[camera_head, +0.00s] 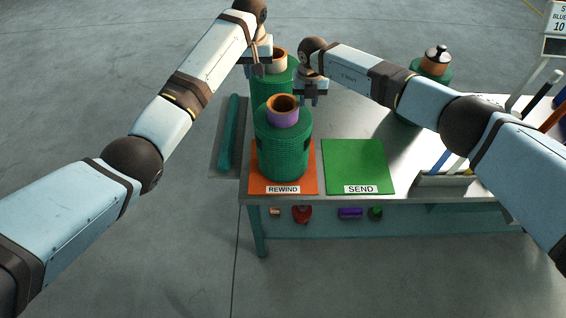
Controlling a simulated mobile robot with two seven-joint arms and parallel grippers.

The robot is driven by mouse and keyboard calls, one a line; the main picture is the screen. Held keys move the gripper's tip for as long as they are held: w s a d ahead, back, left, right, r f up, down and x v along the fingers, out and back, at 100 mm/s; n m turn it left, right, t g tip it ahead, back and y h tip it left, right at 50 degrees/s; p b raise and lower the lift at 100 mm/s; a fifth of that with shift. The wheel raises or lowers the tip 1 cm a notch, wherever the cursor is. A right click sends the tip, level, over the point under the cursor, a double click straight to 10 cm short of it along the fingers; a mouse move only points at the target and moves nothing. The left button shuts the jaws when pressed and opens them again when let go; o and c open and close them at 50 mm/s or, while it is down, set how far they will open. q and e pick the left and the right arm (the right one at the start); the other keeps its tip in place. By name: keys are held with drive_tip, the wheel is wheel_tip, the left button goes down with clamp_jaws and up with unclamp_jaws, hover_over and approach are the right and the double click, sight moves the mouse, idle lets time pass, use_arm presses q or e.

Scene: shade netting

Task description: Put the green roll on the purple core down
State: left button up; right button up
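The green roll on the purple core (283,148) stands upright on the orange REWIND mat (311,184). The purple core (283,117) sticks up from its top, and dark patches show on its sides. A green SEND mat (358,164) lies bare to the right. My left gripper (257,70) is above and behind the roll, beside a beige core. My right gripper (310,99) points down, behind and to the right of the purple core. Both look clear of the purple-core roll. Their finger gaps are too small to judge.
Another green roll with a beige core (276,64) stands close behind. A green roll with an orange core (436,66) is at the back right, partly hidden by my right arm. A dark green bar (229,133) lies left of the mats. Small items sit on the lower shelf.

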wheel_tip(320, 180, up, 11)
drive_tip(key=shift+s+f, duration=0.2)
drive_tip(key=shift+s, duration=0.25)
idle(0.3)
